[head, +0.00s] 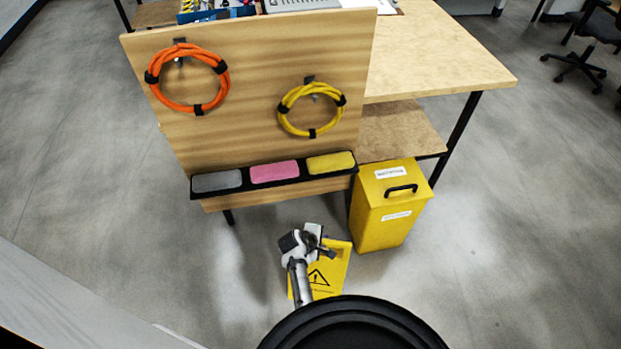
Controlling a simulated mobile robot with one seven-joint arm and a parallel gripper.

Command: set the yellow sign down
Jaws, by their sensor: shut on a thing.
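The yellow sign (327,273) shows at the lower middle of the head view, with a black warning triangle on its face. It is low, near the grey floor; I cannot tell whether it touches the floor. My gripper (326,249) is at the sign's upper part and is shut on it. My arm covers the sign's left side, and the fingertips are too small to make out clearly.
A yellow bin (392,206) with a black handle stands close, right of the sign. A wooden panel (262,120) with orange (187,78) and yellow (311,109) cable coils rises behind.

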